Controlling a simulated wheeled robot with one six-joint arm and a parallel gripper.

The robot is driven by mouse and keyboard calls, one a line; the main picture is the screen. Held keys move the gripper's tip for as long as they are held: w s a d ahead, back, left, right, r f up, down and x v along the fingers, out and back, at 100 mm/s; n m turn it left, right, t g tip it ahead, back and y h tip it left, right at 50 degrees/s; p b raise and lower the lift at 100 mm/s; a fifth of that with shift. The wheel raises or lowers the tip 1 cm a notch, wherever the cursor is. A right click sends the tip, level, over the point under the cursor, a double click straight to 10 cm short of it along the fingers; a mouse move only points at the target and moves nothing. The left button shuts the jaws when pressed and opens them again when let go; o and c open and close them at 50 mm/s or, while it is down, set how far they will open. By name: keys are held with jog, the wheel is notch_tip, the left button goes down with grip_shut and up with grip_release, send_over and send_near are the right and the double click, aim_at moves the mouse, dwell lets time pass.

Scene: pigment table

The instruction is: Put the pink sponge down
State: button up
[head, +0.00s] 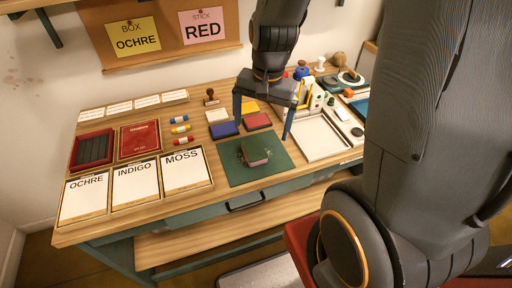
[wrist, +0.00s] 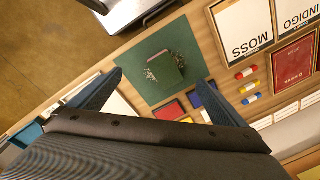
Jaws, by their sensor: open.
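A small block, which looks like the pink sponge (head: 257,149), lies on the green mat (head: 240,177). Its side looks dull pink in the head view. In the wrist view the sponge (wrist: 165,69) shows a dark green top and lies near the middle of the mat (wrist: 187,38), with pale specks beside it. My gripper (head: 262,129) is open, its two fingers spread wide above the back of the mat. In the wrist view my gripper (wrist: 160,79) has nothing between its fingers, and the sponge shows beyond them.
Coloured pads (head: 222,130) lie just behind the mat. A white tray (head: 318,137) and small bottles stand to its right. Cards marked OCHRE, INDIGO and MOSS (head: 186,170) lie to its left, with small paint tubes (head: 181,129) behind. The mat's front is clear.

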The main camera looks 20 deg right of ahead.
aim_at(254, 149)
jog(key=w+f+m, duration=0.1)
jog(key=m, duration=0.2)
jog(key=w+f+m, duration=0.2)
jog(key=m, duration=0.1)
jog(key=w+d+f+m, duration=0.1)
jog(key=f+m, duration=0.1)
jog(key=m, duration=0.1)
jog(key=shift+w+f+g+y, duration=0.1)
jog(key=shift+w+g+y, duration=0.2)
jog(key=shift+w+g, duration=0.1)
jog(key=shift+w+f+m, duration=0.25)
jog(key=shift+f+m, duration=0.2)
jog(key=shift+m, duration=0.15)
jog(key=shift+s+a+f+p, duration=0.1)
jog(key=shift+a+f+p, duration=0.2)
jog(key=shift+f, duration=0.95)
jog(key=shift+s+a+f+p, duration=0.15)
jog(key=shift+f+p, duration=0.3)
jog(key=shift+f, duration=0.8)
jog(key=shift+s+a+f+p, duration=0.1)
jog(key=shift+a+f+p, duration=0.2)
jog(key=shift+f, duration=0.95)
jog(key=shift+d, duration=0.1)
jog(key=c, duration=1.2)
jog(key=shift+r, duration=0.1)
